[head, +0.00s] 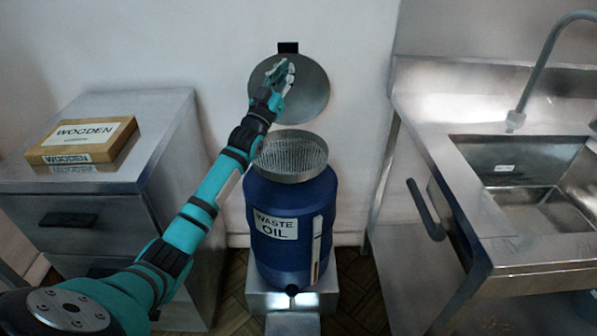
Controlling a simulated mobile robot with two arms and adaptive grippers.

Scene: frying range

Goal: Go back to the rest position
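My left arm reaches in from the lower left, and my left gripper (281,72) is raised in front of a round metal lid (312,92). The lid stands upright against the wall, with a small black piece at its top edge. The gripper covers the lid's middle left part. Whether it touches the lid, and whether its fingers are open or shut, I cannot tell. Below is a blue drum (262,258) labelled "WASTE OIL", with a round metal strainer (290,177) on top. My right gripper is not in view.
A metal drawer cabinet (170,120) at left carries a cardboard box (105,146) marked "WOODEN". A steel sink unit (440,140) with a curved tap (541,65) and a black handle (424,208) is at right. The drum stands on a metal base (262,298). Narrow floor gaps flank it.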

